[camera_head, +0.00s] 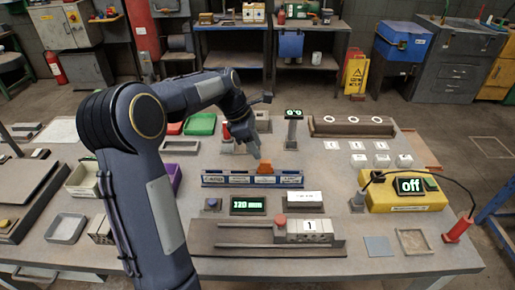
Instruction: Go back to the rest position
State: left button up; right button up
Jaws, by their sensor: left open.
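My left arm comes in from the left and reaches over the middle of the table. Its gripper (256,154) is open, pointing down, just above and behind a small orange piece (265,168). The orange piece sits on a blue and white rail (252,180). The picture is too small to tell whether the fingertips touch the piece. My right gripper is not in view.
The grey table (370,222) holds a display reading 220 mm (248,205), a sliding fixture (303,231), and a yellow box marked off (408,193) with a cable to a red probe (458,229). A small post with a display (293,128) stands near the gripper.

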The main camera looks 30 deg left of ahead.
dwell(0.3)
pick_arm(q)
jog(key=s+d+r+m+t, duration=0.1)
jog(key=s+d+r+m, duration=0.25)
jog(key=s+m, duration=0.35)
jog(key=s+d+r+m+t, duration=0.1)
jog(key=s+d+r+m, duration=0.1)
jog(key=s+d+m, duration=0.45)
jog(key=s+d+f+m, duration=0.2)
jog(key=s+m, duration=0.2)
jog(key=s, duration=0.3)
jog(key=s+d+f+m+t, duration=0.1)
jog(key=s+d+f+m, duration=0.1)
jog(key=s+m, duration=0.3)
jog(key=shift+s+f, duration=0.5)
jog(key=shift+s, duration=0.5)
